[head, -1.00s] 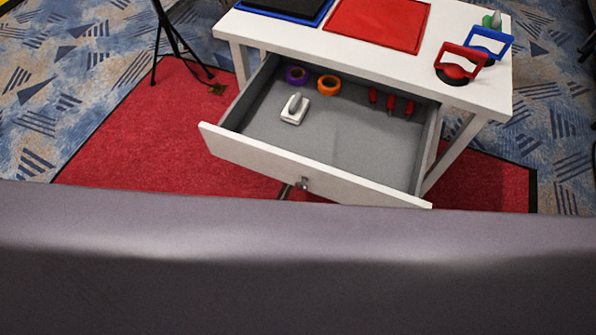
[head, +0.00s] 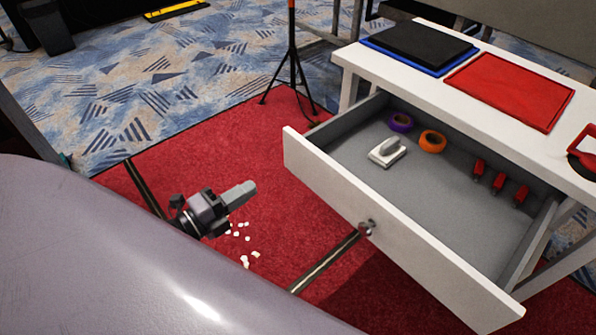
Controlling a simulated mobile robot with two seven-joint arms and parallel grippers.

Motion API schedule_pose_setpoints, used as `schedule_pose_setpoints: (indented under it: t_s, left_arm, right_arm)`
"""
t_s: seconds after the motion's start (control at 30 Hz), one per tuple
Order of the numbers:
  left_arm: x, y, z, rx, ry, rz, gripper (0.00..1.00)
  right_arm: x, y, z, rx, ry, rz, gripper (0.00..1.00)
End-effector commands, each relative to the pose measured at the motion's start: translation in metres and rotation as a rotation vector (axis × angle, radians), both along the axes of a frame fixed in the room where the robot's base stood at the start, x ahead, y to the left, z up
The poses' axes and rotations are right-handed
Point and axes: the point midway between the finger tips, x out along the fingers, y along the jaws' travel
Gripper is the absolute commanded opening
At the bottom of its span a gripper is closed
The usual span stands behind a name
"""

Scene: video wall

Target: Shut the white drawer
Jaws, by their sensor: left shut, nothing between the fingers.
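The white drawer (head: 395,239) stands pulled out from the white table (head: 402,85), its round metal knob (head: 367,229) on the front panel. Inside lie a purple tape roll (head: 401,114), an orange tape roll (head: 433,133), a white handled block (head: 385,155) and several red-handled items (head: 499,182). My left gripper (head: 246,191) is shut and empty, left of the drawer front and apart from it, above the red carpet. My right gripper is not in view.
A black tripod stand (head: 294,75) rises from the red carpet (head: 245,140) left of the table. Small white bits (head: 243,236) lie on the carpet below my left gripper. A blue and black tray stack (head: 420,45) and a red tray (head: 511,88) sit on the tabletop.

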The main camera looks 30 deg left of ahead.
Motion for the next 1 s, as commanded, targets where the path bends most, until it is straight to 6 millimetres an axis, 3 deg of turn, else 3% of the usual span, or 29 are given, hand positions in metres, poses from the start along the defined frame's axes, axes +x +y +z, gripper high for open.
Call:
schedule_pose_setpoints:
  t_s: [0.17,1.0]
  left_arm:
    - [0.013,-0.004,0.001,0.005,-0.006,-0.001,0.00]
    - [0.121,-0.044,0.001,0.001,-0.003,0.000,0.00]
  right_arm:
    - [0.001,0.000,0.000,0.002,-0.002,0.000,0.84]
    - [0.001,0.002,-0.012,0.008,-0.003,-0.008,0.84]
